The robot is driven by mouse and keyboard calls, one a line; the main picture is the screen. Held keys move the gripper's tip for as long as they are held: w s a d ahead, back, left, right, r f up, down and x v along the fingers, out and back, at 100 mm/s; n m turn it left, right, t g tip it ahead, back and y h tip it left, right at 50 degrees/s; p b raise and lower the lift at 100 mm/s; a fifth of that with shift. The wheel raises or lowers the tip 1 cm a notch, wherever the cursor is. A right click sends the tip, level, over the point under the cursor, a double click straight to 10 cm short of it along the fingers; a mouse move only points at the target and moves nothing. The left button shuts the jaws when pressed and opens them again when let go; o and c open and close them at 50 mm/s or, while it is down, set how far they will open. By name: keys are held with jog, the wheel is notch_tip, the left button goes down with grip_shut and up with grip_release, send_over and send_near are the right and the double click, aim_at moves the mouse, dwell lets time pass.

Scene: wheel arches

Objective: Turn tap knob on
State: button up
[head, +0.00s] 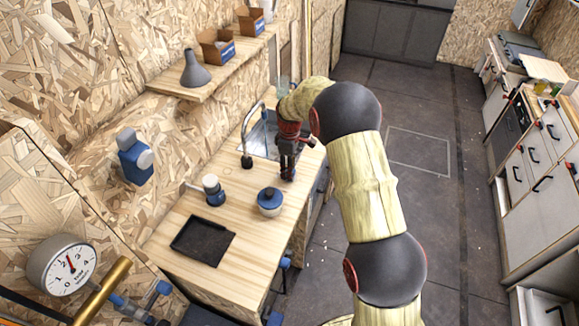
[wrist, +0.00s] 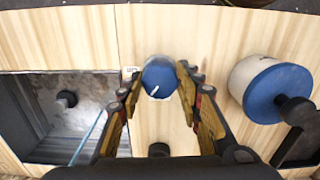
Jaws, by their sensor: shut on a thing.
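The blue round tap knob (wrist: 158,78) sits on the wooden counter and carries a short white mark on its face, slanted toward the upper right. My gripper (wrist: 160,82) has one finger on each side of the knob and is shut on it. In the head view my gripper (head: 288,172) points down at the counter beside the sink, and the knob is hidden there. The tap's thin curved spout (head: 247,125) rises from a black base (head: 247,162) at the sink edge. I cannot make out any water flowing.
The sink (wrist: 85,105) lies left of the knob in the wrist view. A black tray (head: 203,241) lies on the near counter. A shelf (head: 215,75) hangs on the wall.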

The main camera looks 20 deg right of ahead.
jog(key=m+p, duration=0.1)
jog(key=m, duration=0.4)
jog(key=shift+m+p, duration=0.3)
jog(key=shift+p, duration=0.05)
jog(key=m+p, duration=0.1)
jog(key=m, duration=0.4)
dwell(0.4)
jog(key=o, duration=1.2)
jog(key=shift+c, duration=0.2)
notch_tip(320, 180, up, 12)
jog(key=shift+w+m, duration=0.1)
jog(key=shift+m, duration=0.2)
